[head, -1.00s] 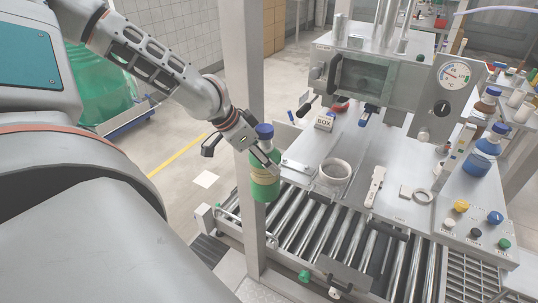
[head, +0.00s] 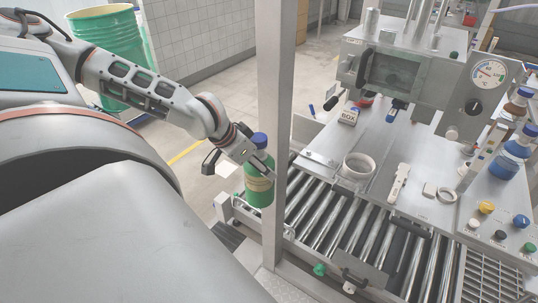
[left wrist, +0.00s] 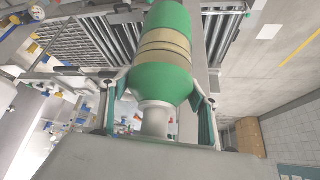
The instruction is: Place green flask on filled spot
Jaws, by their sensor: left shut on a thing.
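The green flask (head: 259,187) has a blue cap and a beige label band. It hangs roughly upright in the air by the grey post, left of the bench and above the roller conveyor's left end. My left gripper (head: 252,157) is shut on it near its neck. In the left wrist view the flask (left wrist: 165,45) lies between the two fingers of my left gripper (left wrist: 157,108), which sit at its shoulder and neck. I cannot make out a spot marked as filled. My right gripper is not in view.
The grey post (head: 281,100) stands right beside the flask.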

